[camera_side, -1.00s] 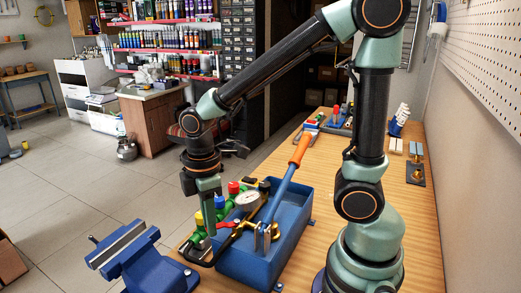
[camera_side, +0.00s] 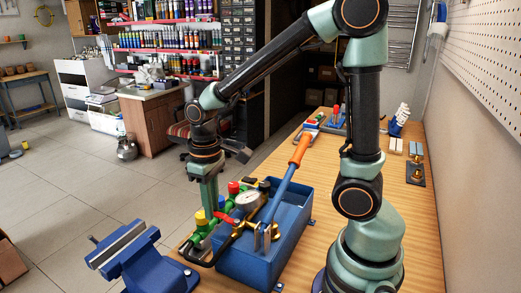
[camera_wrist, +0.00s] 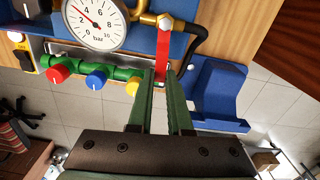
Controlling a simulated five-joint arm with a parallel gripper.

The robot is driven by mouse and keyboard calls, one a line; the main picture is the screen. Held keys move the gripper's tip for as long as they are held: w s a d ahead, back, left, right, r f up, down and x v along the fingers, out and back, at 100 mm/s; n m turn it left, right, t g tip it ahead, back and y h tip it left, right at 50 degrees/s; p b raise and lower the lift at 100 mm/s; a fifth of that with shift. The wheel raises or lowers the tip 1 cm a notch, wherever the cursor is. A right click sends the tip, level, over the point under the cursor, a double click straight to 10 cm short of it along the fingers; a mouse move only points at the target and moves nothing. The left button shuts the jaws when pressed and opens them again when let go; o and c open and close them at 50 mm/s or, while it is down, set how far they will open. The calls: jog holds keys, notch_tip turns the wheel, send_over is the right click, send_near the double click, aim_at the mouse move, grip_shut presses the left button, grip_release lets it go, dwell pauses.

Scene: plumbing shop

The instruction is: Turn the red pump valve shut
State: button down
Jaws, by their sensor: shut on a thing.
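A red lever handle (camera_wrist: 163,48) on the brass fitting runs straight down from its bolt in the wrist view. Its lower end lies between the fingertips of my gripper (camera_wrist: 160,80), which is shut on it. In the side view, my gripper (camera_side: 212,210) is at the lever (camera_side: 229,218), beside the blue box's left end. A round red knob (camera_wrist: 60,73), a blue knob (camera_wrist: 96,80) and a yellow knob (camera_wrist: 122,88) sit on the green manifold (camera_wrist: 80,66), left of my gripper. In the side view, my gripper hides the blue knob.
A pressure gauge (camera_wrist: 97,20) is mounted close above the manifold. A blue vise (camera_side: 150,262) is at front left.

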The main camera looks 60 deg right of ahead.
jog(key=shift+d+m, duration=0.35)
jog(key=shift+m, duration=0.35)
jog(key=shift+d, duration=0.1)
jog(key=c, duration=0.8)
grip_release()
jog(key=shift+c, duration=0.2)
notch_tip(320, 180, up, 12)
jog(key=shift+r, duration=0.1)
jog(key=shift+s+d+f+t, duration=0.1)
jog(key=shift+s+f+t, duration=0.15)
jog(key=shift+s+t, duration=0.6)
jog(key=shift+s+d+f+t, duration=0.15)
jog(key=shift+s+f+t, duration=0.25)
jog(key=shift+t, duration=0.6)
jog(key=shift+s+d+f+t, duration=0.1)
jog(key=shift+s+f+t, duration=0.05)
jog(key=shift+s+t, duration=0.75)
